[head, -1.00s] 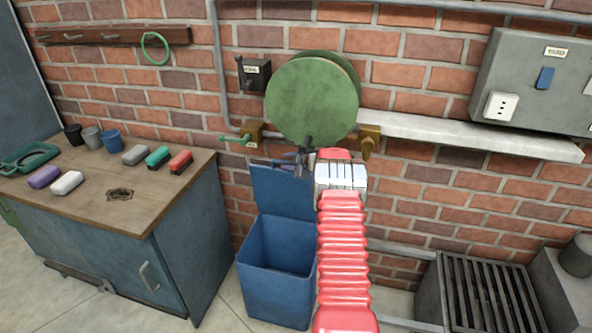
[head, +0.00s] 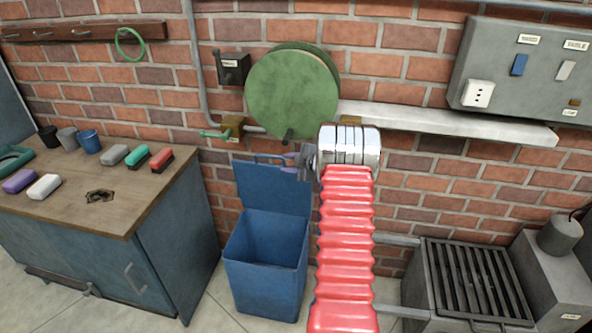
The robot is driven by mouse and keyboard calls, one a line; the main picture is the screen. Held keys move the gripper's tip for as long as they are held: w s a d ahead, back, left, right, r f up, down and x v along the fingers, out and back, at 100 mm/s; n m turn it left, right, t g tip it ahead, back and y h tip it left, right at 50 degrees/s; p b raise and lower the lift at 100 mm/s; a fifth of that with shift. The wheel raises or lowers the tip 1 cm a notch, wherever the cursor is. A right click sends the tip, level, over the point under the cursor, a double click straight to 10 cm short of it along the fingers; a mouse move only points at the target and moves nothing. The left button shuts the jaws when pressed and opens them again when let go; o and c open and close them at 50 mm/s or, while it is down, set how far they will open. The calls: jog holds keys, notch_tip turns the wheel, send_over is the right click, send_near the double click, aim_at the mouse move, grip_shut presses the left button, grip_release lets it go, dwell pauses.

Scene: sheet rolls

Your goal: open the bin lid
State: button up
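The blue bin (head: 265,278) stands on the floor against the brick wall, right of the workbench. Its lid (head: 272,190) is raised upright at the back, and the dark inside of the bin shows. My gripper (head: 300,160) is at the upper right corner of the lid, at the end of my red ribbed arm. Only a small dark part of it shows beside the silver wrist. Its fingers are too small and hidden to tell whether they are open or touching the lid.
A workbench (head: 85,205) with cups, brushes and blocks stands at left. A green disc (head: 292,92) hangs on the wall above the bin. A pale shelf (head: 440,122) runs to its right. A slatted metal grate (head: 470,285) stands at lower right.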

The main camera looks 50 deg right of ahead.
jog(key=s, duration=0.5)
jog(key=shift+a, duration=0.2)
